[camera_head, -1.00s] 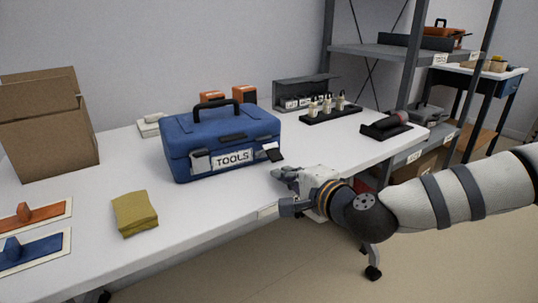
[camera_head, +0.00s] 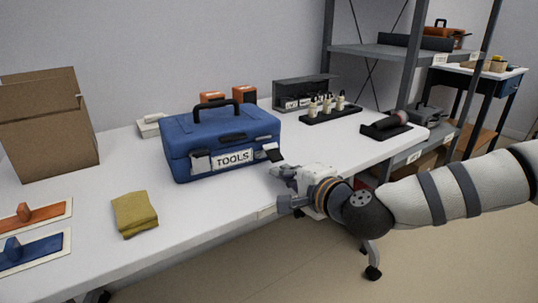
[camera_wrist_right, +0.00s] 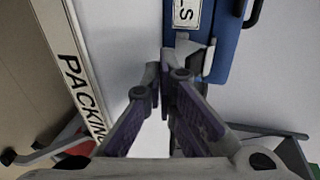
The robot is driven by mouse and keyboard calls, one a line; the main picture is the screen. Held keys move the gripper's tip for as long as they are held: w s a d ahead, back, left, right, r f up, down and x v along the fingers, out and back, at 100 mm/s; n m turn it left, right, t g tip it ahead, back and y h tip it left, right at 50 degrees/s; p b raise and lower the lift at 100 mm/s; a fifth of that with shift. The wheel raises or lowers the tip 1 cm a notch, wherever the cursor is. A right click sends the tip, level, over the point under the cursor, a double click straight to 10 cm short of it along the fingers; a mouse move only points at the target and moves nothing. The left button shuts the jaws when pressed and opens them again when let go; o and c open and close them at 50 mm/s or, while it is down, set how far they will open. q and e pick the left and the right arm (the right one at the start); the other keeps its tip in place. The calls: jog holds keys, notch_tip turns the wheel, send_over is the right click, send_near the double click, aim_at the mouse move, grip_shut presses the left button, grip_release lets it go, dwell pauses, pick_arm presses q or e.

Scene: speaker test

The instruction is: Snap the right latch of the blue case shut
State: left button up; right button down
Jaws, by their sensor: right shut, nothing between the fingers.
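The blue case (camera_head: 222,137) stands closed on the white table, with a TOOLS label (camera_head: 234,157) on its front. Its right latch (camera_head: 272,152) sticks out from the front, tilted away from the case. Its left latch (camera_head: 200,162) lies flat against the front. My right gripper (camera_head: 276,171) is just below and in front of the right latch, its fingers shut and empty. In the right wrist view the fingertips (camera_wrist_right: 163,70) are close to the pale latch (camera_wrist_right: 192,50); I cannot tell whether they touch. My left gripper is not in view.
A folded yellow cloth (camera_head: 134,213) and a cardboard box (camera_head: 45,130) are to the left on the table (camera_head: 190,216). A rack of small bottles (camera_head: 330,114) stands behind to the right. The table's front edge runs under my right gripper.

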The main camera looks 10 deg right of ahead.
jog(key=shift+w+a+r, duration=0.2)
jog(key=shift+w+r, duration=0.1)
jog(key=shift+w, duration=0.45)
dwell(0.4)
jog(key=shift+s+d+r+p, duration=0.1)
jog(key=shift+s+d+p, duration=0.05)
jog(key=shift+s+p, duration=0.25)
jog(key=s+d+p, duration=0.1)
jog(key=s+p, duration=0.1)
jog(key=s, duration=0.4)
jog(key=shift+d, duration=0.25)
